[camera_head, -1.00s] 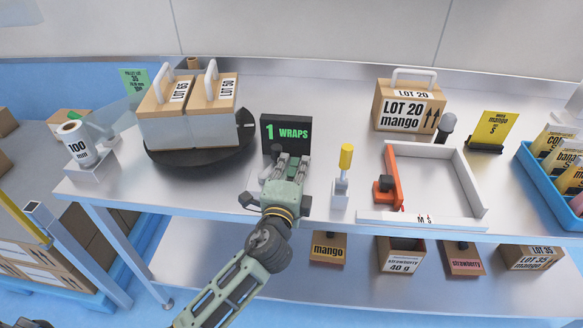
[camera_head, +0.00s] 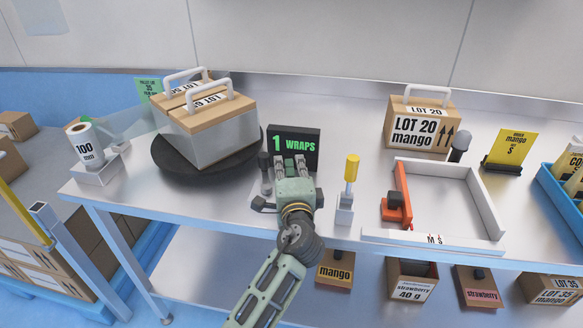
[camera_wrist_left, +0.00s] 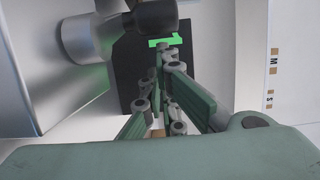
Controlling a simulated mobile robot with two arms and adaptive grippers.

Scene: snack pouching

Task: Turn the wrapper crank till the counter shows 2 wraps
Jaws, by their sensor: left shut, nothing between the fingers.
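The black counter (camera_head: 293,147) reads "1 WRAPS" in green in the head view; its dark housing (camera_wrist_left: 125,75) shows in the left wrist view. Two wrapped boxes (camera_head: 215,128) with white handles sit on the dark round turntable (camera_head: 170,162), angled to the table edge. My left gripper (camera_head: 293,168) is shut and empty, just in front of the counter; its green fingers (camera_wrist_left: 168,95) show in the wrist view. A grey post with a dark knob (camera_head: 264,160), apparently the crank, stands left of the fingers. I cannot tell whether they touch. My right gripper is not in view.
A film roll marked 100 (camera_head: 86,145) stands left. A yellow-topped post (camera_head: 351,168) stands close right of my gripper. Further right are a white frame with an orange lever (camera_head: 401,190), a LOT 20 mango box (camera_head: 420,128) and a blue crate (camera_head: 560,200).

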